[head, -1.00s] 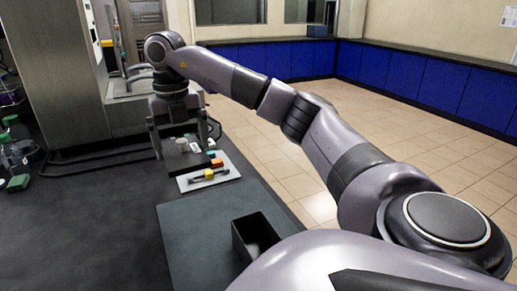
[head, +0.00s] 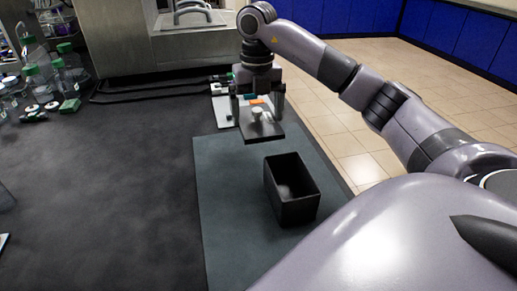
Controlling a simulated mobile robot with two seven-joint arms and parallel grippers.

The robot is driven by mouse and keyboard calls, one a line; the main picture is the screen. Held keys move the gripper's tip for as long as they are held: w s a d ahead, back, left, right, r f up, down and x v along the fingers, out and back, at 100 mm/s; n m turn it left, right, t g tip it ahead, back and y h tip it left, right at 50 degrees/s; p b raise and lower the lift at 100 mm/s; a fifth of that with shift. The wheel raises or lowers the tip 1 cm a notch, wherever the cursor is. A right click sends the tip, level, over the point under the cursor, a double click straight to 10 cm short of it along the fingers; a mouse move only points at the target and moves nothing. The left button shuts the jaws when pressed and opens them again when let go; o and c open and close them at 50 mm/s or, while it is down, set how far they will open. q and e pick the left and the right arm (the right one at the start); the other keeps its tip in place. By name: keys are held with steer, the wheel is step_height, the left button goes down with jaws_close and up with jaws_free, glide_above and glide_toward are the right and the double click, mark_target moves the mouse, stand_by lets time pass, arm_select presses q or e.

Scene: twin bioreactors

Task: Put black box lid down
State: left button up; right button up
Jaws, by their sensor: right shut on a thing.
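The black box (head: 293,208) stands open at the top on the dark grey-green mat (head: 225,215). Its inside looks dark, and I cannot tell what is in it. The flat black lid (head: 262,133) with a pale knob (head: 257,114) on top is just beyond the box, apart from it and roughly level. My right gripper (head: 258,112) points down and is shut on the lid, with a finger on each side of it. The lid appears to be off the surface. My left gripper is not in view.
A white tray (head: 221,108) with small coloured pieces lies behind my right gripper, partly hidden. Green-capped bottles (head: 68,75) and loose caps stand at the far left. A steel cabinet (head: 105,38) stands at the back. The dark bench (head: 120,190) left of the mat is clear.

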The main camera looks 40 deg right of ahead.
glide_toward(258, 158)
step_height(258, 158, down, 5)
steer(key=shift+f, duration=0.2)
stand_by(0.3)
steer(key=shift+f, duration=0.45)
steer(key=o, duration=0.7)
step_height(258, 158, up, 13)
steer(key=shift+p, duration=0.45)
